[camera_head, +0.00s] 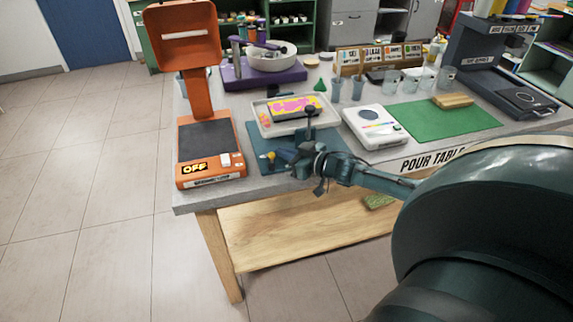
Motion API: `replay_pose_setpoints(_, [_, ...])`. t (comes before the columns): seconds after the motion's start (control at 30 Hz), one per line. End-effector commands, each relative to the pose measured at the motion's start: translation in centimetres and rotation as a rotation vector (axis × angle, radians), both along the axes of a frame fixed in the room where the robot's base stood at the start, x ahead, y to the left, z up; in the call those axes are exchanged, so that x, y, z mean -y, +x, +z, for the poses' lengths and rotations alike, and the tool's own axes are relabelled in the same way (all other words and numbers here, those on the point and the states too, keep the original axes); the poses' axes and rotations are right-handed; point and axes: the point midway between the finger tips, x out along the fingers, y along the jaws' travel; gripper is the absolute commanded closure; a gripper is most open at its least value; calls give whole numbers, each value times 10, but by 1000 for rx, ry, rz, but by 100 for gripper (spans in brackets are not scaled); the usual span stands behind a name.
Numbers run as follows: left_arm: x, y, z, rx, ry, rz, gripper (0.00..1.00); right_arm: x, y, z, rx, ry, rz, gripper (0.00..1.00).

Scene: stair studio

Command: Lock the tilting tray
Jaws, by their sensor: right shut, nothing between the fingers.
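The tilting tray (262,122) is a shallow white tray with a pink and yellow patterned slab (288,108) in it. It stands above a dark blue base or mat (258,137) near the table's front. A black knob (310,110) on a dark stem rises at the tray's front right. My right gripper (287,156) is shut and empty, low in front of the tray and above the blue area. A small yellow-tipped part (267,156) shows just left of its fingers; I cannot tell if they touch. The lock's state cannot be made out. My left gripper is out of view.
An orange machine (188,184) marked OFF stands left of the tray. A white scale-like device (374,127) and green mat (462,120) lie right. A purple turntable (235,76), clear cups (391,80) and card rack (378,57) stand behind. The table's front edge is close below my gripper.

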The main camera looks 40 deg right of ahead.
Motion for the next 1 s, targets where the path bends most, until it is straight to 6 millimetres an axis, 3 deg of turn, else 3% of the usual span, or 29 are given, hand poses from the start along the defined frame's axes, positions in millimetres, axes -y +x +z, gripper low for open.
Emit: replay_pose_setpoints(1.0, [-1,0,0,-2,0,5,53,-1,8,0,0,0,0,100])
